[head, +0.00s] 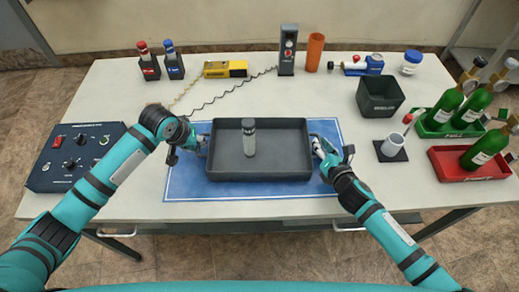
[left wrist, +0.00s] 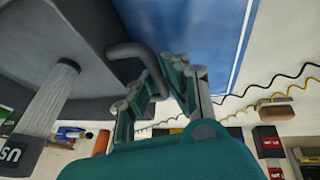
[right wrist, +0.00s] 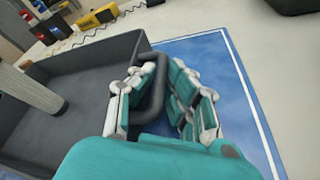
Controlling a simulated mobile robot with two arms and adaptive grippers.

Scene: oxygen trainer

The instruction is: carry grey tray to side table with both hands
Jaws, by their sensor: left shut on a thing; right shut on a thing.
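The grey tray (head: 290,181) lies on a blue mat (head: 190,187) on the white workbench, with an upright grey bottle (head: 249,140) inside it. My left gripper (head: 200,147) is at the tray's left handle and shut on it; the bent handle (left wrist: 140,52) shows between its fingers in the left wrist view. My right gripper (head: 322,149) is shut on the right handle, a dark bar (right wrist: 156,92) in the right wrist view. The tray looks level. I cannot pick out a side table in these views.
A control box (head: 75,155) stands at the left. Green bottles sit in a green tray (head: 436,130) and a red tray (head: 470,174) at the right. A dark bin (head: 380,98) and a grey cup (head: 393,146) are right of the mat. Several instruments line the back.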

